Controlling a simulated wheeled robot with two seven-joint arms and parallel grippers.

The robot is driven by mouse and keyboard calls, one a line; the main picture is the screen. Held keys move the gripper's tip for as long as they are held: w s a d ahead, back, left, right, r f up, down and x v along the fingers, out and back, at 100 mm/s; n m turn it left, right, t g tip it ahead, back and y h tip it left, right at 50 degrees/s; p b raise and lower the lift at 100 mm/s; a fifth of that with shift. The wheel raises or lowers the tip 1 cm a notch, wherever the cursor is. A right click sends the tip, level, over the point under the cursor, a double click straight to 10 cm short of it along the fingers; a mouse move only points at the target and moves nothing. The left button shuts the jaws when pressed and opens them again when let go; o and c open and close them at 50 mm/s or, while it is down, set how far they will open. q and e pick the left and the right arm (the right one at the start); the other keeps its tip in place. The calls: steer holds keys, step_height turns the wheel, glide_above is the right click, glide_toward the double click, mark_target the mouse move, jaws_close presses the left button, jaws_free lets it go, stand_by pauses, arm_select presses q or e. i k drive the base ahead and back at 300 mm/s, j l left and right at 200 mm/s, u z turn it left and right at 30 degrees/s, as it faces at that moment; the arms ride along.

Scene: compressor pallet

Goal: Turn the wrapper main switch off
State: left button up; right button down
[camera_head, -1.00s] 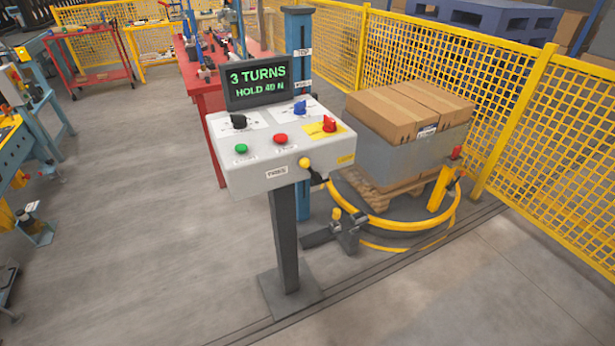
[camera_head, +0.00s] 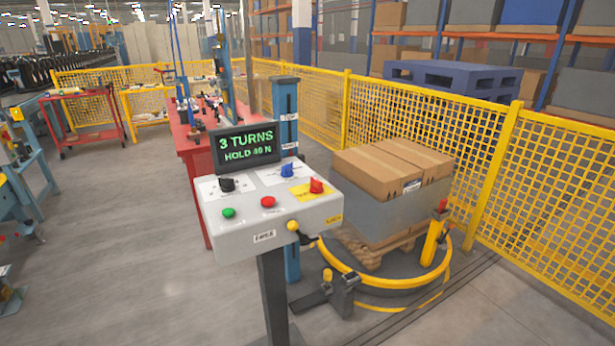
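The wrapper control box (camera_head: 262,238) is a light grey slanted panel on a dark post (camera_head: 273,290). A red rotary switch (camera_head: 316,185) sits on a yellow plate at its upper right; it looks like the main switch, but its label is too small to read. A black knob (camera_head: 227,185), a blue knob (camera_head: 287,170), a green button (camera_head: 228,213) and a red button (camera_head: 268,202) share the panel. The display (camera_head: 246,147) reads "3 TURNS HOLD 40 N". Neither of my grippers shows in the head view.
Right behind the box, a pallet load with cardboard boxes (camera_head: 392,169) stands inside a yellow ring (camera_head: 390,281). Yellow mesh fence (camera_head: 425,125) runs along the right. A red table (camera_head: 190,143) stands behind. The floor (camera_head: 130,250) left of the box is clear.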

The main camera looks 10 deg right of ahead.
mark_target(316, 187)
steer(key=i+l+u, duration=0.2)
steer(key=l, duration=0.15)
steer(key=i+l+u, duration=0.2)
steer(key=l, duration=0.2)
steer(key=l+u, duration=0.25)
steer(key=k+l, duration=0.05)
steer(key=l, duration=0.05)
